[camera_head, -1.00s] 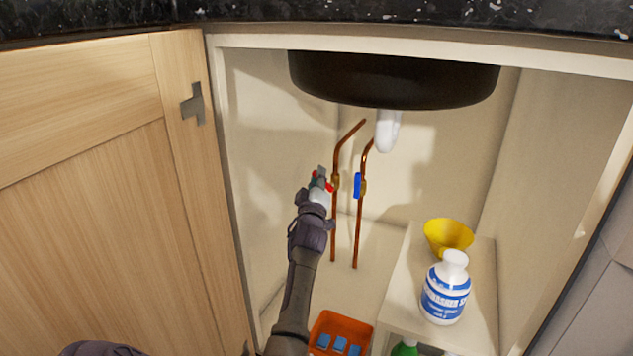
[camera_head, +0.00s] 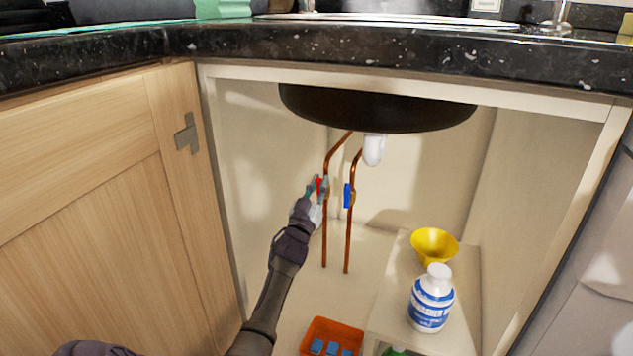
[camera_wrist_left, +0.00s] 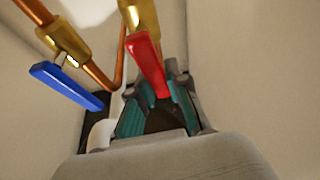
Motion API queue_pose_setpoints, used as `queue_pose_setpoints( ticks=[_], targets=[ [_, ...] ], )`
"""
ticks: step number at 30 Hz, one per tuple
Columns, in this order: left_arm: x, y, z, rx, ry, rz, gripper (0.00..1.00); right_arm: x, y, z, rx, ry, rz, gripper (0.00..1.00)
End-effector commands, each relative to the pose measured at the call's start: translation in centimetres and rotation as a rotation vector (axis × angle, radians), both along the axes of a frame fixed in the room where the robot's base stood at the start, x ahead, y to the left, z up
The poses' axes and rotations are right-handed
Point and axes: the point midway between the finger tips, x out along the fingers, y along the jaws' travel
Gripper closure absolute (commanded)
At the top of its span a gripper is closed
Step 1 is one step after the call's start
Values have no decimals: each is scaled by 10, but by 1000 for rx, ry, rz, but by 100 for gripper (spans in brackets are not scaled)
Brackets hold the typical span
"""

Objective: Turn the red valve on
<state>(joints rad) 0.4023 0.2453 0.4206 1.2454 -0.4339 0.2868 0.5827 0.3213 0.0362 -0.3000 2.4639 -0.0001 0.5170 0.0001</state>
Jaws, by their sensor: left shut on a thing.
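The red valve handle (camera_head: 320,184) is on the left copper pipe inside the sink cabinet. In the left wrist view the red handle (camera_wrist_left: 147,66) reaches from its brass body (camera_wrist_left: 139,16) down between the teal-padded fingers of my left gripper (camera_wrist_left: 158,103). My left gripper (camera_head: 317,189) is shut on the red handle in the head view, and its fingers partly hide it. The blue valve handle (camera_head: 348,195) is on the right copper pipe, beside the gripper and apart from it. It also shows in the left wrist view (camera_wrist_left: 66,85). My right gripper is not in view.
The dark sink bowl (camera_head: 375,110) and white drain (camera_head: 373,150) hang above the pipes. An open wooden door (camera_head: 95,200) stands left. A yellow funnel (camera_head: 435,243) and white bottle (camera_head: 431,300) stand on a low shelf at right. An orange box (camera_head: 331,330) is on the cabinet floor.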

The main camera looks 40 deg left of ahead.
Motion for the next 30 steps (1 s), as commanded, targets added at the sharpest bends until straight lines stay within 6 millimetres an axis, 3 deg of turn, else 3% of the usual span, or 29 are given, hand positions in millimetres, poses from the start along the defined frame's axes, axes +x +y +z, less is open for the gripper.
queue_pose_setpoints(
  ticks=[21,22,26,30],
  targets=[
    [1,-4,-2,76,27,-1,100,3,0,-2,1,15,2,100],
    [1,-4,-2,76,27,-1,83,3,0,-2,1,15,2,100],
    [1,-4,-1,75,26,-1,61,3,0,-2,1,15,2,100],
    [1,-4,-1,74,26,-1,58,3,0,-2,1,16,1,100]
  ],
)
